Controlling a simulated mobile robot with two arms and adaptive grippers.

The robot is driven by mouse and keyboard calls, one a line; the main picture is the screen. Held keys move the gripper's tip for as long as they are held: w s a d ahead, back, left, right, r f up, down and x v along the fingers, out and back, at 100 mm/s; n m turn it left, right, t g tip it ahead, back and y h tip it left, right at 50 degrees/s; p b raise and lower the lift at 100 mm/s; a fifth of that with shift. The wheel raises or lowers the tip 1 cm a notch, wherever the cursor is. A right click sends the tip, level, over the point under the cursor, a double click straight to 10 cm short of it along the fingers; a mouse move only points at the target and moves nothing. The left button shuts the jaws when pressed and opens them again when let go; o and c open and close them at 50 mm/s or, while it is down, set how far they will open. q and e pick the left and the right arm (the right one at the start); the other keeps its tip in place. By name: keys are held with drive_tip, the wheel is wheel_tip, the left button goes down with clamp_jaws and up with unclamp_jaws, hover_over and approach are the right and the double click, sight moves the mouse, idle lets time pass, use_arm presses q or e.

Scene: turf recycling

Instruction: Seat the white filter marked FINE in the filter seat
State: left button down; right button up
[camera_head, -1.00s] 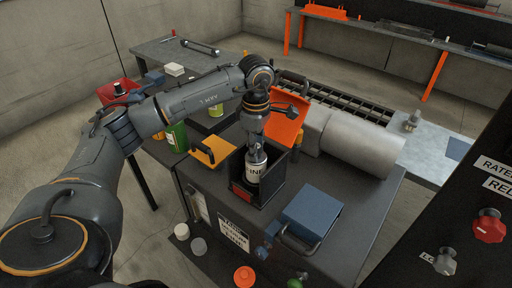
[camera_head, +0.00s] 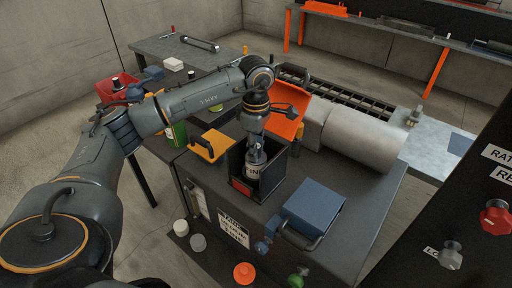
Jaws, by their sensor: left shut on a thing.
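The white filter marked FINE (camera_head: 254,171) is inside the black open-topped box (camera_head: 270,189) that looks like the filter seat, on the dark machine top. It stands about upright, with its lower part hidden by the box's front wall. My left gripper (camera_head: 256,152) comes down from above and is shut on the filter's top. Whether the filter touches the bottom of the box cannot be seen. My right gripper is not in view.
A yellow-orange lid with a handle (camera_head: 211,147) lies left of the box. A blue block with a handle (camera_head: 314,208) is at its right front. An orange chute (camera_head: 287,119) and a grey cylinder (camera_head: 355,140) stand behind. A panel with a red knob (camera_head: 495,219) is at right.

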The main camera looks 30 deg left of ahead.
use_arm(q)
drive_tip(key=shift+f+b, duration=0.55)
drive_tip(key=shift+f, duration=0.25)
drive_tip(key=c, duration=1)
unclamp_jaws()
drive_tip(key=shift+c, duration=0.2)
wheel_tip(320, 180, up, 12)
drive_tip(key=shift+r, duration=0.1)
drive_tip(key=shift+s, duration=0.1)
